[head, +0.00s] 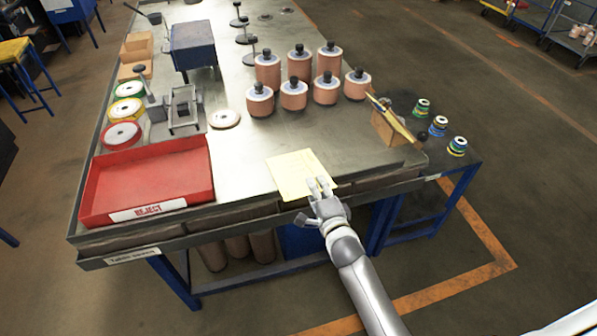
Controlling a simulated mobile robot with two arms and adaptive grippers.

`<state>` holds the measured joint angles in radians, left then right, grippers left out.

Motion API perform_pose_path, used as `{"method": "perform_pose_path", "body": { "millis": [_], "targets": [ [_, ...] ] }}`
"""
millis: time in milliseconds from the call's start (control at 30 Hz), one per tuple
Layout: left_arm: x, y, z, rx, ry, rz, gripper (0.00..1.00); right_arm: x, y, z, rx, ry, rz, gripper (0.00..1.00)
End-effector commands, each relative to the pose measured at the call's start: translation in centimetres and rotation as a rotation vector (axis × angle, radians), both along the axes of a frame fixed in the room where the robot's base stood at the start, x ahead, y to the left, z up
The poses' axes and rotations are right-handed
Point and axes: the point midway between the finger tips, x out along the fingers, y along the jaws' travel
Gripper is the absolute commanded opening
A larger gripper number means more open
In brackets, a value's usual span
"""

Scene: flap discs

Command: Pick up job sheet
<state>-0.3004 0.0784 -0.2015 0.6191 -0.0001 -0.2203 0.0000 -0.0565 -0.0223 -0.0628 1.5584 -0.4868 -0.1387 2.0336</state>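The job sheet is a pale yellow sheet (293,172) lying flat near the front edge of the grey workbench (240,146). My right gripper (311,200) comes in from the lower right, with its fingers over the sheet's front right corner. The fingers look spread apart. I cannot tell whether they touch the sheet, and the hand hides part of that corner. My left gripper is not in view.
A red tray marked REJECT (150,207) stands left of the sheet. Several copper-coloured cylinders (294,97) stand behind it. A wooden block with a yellow-handled tool (388,124) is to the right. A blue-legged side table (440,190) holds coloured discs.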

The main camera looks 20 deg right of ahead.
Motion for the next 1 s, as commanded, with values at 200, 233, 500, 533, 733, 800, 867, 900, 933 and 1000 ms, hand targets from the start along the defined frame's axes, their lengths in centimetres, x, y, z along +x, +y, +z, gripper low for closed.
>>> {"method": "perform_pose_path", "body": {
  "millis": [200, 233, 500, 533, 733, 800, 867, 900, 933, 1000],
  "targets": [
    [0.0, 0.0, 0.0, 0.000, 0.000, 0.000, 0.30, 0.0, 0.0, 0.0, 0.000, 0.000, 0.000, 0.18],
    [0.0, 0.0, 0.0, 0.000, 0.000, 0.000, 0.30, 0.0, 0.0, 0.0, 0.000, 0.000, 0.000, 0.14],
    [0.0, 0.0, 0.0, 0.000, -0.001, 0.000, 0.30, -0.1, 0.0, 0.0, 0.000, 0.001, 0.000, 0.00],
    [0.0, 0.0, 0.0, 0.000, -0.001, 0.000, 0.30, -0.1, 0.0, 0.0, 0.000, 0.000, 0.000, 0.00],
    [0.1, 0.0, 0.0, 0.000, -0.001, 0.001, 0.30, 0.0, 0.0, 0.0, 0.000, 0.000, 0.000, 0.00],
    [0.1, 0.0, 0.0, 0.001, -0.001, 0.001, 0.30, 0.0, 0.0, 0.1, 0.000, 0.000, 0.000, 0.00],
    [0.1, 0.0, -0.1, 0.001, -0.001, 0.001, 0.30, 0.0, 0.0, 0.3, 0.000, -0.001, 0.000, 0.00],
    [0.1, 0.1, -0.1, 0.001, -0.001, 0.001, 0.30, 0.0, 0.0, 0.5, 0.000, -0.001, -0.001, 0.00],
    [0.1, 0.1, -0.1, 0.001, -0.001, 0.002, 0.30, 0.0, 0.0, 0.6, 0.000, -0.001, -0.001, 0.00],
    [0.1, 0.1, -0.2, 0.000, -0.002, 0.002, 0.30, 0.0, 0.0, 1.2, -0.001, -0.003, 0.000, 0.00]
  ]
}}
